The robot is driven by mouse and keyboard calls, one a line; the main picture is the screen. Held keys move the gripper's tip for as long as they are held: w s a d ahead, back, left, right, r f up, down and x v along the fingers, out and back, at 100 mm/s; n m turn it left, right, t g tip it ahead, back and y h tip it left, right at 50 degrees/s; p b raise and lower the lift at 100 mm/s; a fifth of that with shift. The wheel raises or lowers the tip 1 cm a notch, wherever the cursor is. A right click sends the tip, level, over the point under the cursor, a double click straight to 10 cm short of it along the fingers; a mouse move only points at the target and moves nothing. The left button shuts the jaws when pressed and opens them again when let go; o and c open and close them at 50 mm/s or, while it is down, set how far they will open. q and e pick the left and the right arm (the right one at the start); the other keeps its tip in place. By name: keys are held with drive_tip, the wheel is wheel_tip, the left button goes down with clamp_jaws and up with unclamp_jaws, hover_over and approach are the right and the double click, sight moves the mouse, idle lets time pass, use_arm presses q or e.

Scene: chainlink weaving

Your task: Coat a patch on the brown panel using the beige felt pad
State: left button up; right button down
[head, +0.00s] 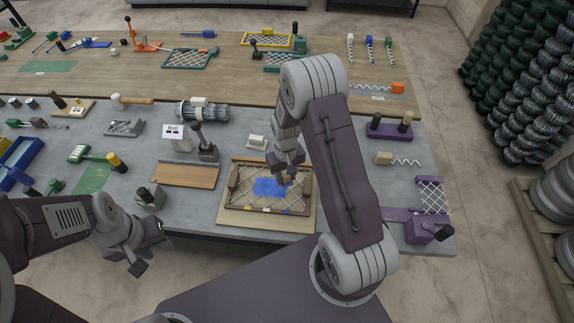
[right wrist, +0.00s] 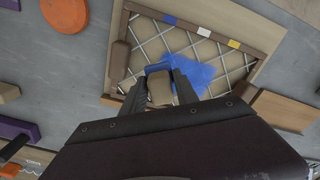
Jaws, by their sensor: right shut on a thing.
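The brown panel (head: 240,203) is a shallow framed board with crossing wire strands, at the front centre of the grey bench; its frame also shows in the right wrist view (right wrist: 122,60). A blue patch (head: 268,188) covers part of its middle, also seen in the right wrist view (right wrist: 205,72). My right gripper (head: 287,172) is over the panel, shut on the beige felt pad (right wrist: 160,90). The pad is at the blue patch; I cannot tell whether it touches the surface. My left gripper (head: 150,249) is open and empty, in front of the bench edge.
A brown board (head: 186,174) lies left of the panel, with a black-handled clamp (head: 204,146) and a "Roll" sign (head: 174,131) behind. A small white block (head: 257,142) sits behind the panel. A purple fixture (head: 420,228) stands at right. Bare bench lies right of the panel.

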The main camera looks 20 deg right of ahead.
wheel_tip(320, 180, up, 2)
drive_tip(key=shift+r+p, duration=0.1)
drive_tip(key=shift+p, duration=0.5)
